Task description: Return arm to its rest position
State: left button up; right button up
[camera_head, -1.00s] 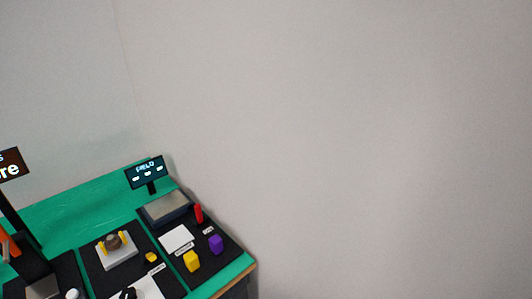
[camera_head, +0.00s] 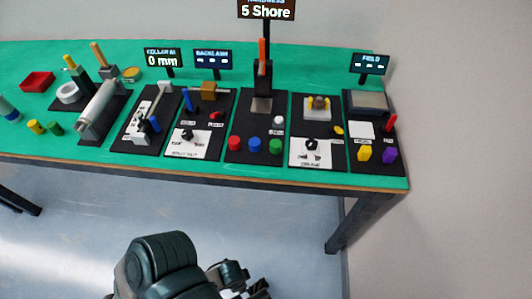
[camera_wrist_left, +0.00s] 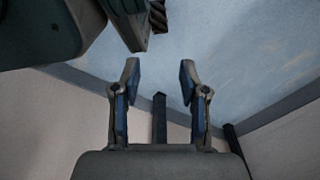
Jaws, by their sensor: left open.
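My left gripper (camera_wrist_left: 158,82) shows in the left wrist view. Its two fingers stand apart with nothing between them, over the blue-grey floor. In the head view, a dark green arm part of mine is at the bottom, in front of the table and clear of it. A jointed black part beside it is cut off by the lower edge. My right gripper cannot be made out in either view.
A green table (camera_head: 225,62) crosses the head view with several black test stations. A hardness display (camera_head: 266,10) stands tall behind them. A red tray (camera_head: 38,81) is at the left. The floor (camera_head: 70,240) before the table looks open. A wall is at right.

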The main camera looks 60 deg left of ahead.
pick_arm(q)
jog(key=p, duration=0.8)
jog(key=w+t+p, duration=0.1)
jog(key=p, duration=0.7)
jog(key=shift+a+r, duration=0.15)
jog(key=shift+a, duration=0.2)
pick_arm(e)
jog(key=shift+w+r+t, duration=0.25)
jog(key=shift+w+t, duration=0.3)
jog(key=shift+t, duration=0.15)
pick_arm(q)
jog(key=shift+a, duration=0.15)
pick_arm(e)
jog(key=shift+a+r, duration=0.1)
pick_arm(q)
jog(key=shift+d, duration=0.2)
pick_arm(e)
jog(key=shift+d, duration=0.3)
pick_arm(q)
jog(key=shift+a, duration=0.15)
pick_arm(e)
jog(key=shift+a, duration=0.2)
jog(key=shift+d, duration=0.1)
